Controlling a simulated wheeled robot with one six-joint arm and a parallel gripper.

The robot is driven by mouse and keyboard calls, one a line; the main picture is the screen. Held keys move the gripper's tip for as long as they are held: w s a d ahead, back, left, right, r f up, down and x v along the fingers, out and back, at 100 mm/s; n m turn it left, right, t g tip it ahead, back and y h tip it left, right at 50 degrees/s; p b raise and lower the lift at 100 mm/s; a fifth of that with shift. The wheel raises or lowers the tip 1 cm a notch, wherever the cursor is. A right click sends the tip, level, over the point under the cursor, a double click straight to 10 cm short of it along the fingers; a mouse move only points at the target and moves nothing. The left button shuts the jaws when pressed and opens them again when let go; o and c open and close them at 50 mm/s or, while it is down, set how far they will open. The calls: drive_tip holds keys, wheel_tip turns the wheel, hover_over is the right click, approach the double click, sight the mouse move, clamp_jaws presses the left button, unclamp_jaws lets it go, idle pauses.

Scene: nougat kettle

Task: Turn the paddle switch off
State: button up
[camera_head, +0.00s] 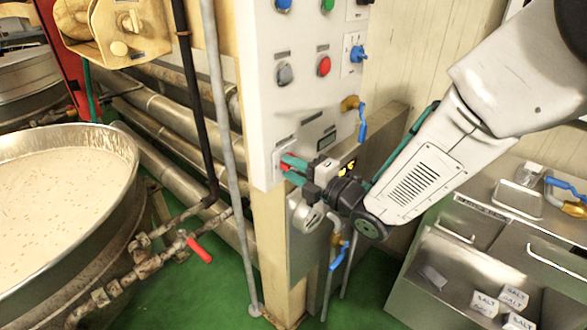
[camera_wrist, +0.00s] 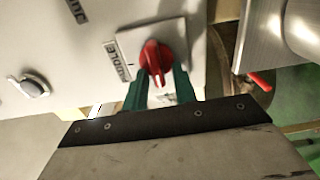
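The paddle switch (camera_wrist: 152,56) is a red knob on a pale square plate, beside a label reading PADDLE. It sits low on the white control panel in the head view, partly hidden by my gripper (camera_head: 293,170). In the wrist view the green fingers of my gripper (camera_wrist: 160,74) stand on both sides of the red knob, with their tips at the panel. The knob's narrow part points down between them. I cannot tell whether the fingers press on it.
The panel carries other controls, including a red button (camera_head: 323,66) and a grey knob (camera_head: 284,74). A grey pipe (camera_head: 222,120) runs down left of it. A large kettle (camera_head: 125,150) stands left, a steel cabinet (camera_head: 450,262) right. A red-handled valve (camera_head: 198,249) is below.

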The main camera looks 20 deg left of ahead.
drive_tip(key=v, duration=0.7)
drive_tip(key=shift+s+d, duration=0.15)
drive_tip(key=shift+d, duration=0.2)
drive_tip(key=shift+f, duration=0.1)
